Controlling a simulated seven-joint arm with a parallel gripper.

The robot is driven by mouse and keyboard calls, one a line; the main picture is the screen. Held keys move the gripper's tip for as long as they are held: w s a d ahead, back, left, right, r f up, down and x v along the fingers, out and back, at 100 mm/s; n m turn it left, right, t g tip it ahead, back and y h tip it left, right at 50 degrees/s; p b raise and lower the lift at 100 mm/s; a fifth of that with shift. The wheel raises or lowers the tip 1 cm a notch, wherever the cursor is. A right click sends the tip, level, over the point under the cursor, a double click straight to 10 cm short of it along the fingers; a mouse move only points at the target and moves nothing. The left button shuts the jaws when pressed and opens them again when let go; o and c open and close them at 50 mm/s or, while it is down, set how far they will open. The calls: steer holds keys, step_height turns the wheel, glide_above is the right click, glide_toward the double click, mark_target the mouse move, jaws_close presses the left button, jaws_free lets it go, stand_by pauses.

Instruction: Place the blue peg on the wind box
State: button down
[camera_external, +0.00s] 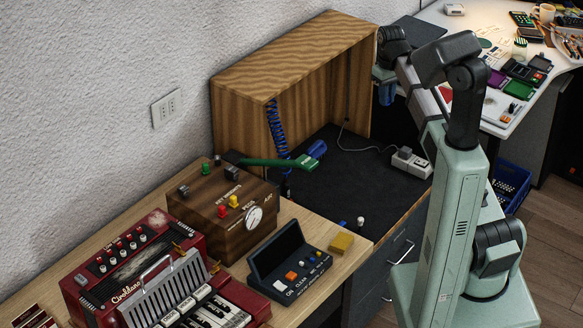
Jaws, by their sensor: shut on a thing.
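The wind box (205,220) appears to be the brown wooden box with a round dial, well to the lower left of my gripper. Green, red, yellow and black pegs or knobs stand on its top.
The tall wooden cabinet (290,55) stands between my gripper and the wall. A red accordion (135,262), a dark console (290,268) and a yellow block (342,242) are nearby.

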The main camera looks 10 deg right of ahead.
steer(key=s+a+r+n, duration=0.2)
steer(key=s+a+n, duration=0.15)
steer(key=a, duration=0.95)
steer(key=r+n, duration=0.1)
steer(key=n, duration=0.6)
glide_above(247, 197)
steer(key=w+d, duration=0.6)
steer(key=w, duration=0.3)
steer(key=shift+s+d+m, duration=0.15)
steer(key=shift+s+m, duration=0.1)
steer(key=s+a+n, duration=0.6)
steer(key=s+n, duration=0.3)
steer(key=n, duration=0.3)
steer(key=shift+w+a+f, duration=0.1)
steer(key=shift+w+f, duration=0.05)
steer(key=shift+f, duration=2.2)
steer(key=shift+w+a+f, duration=0.1)
steer(key=shift+f, duration=2.25)
steer(key=shift+f, duration=0.1)
steer(key=c, duration=1.1)
jaws_free()
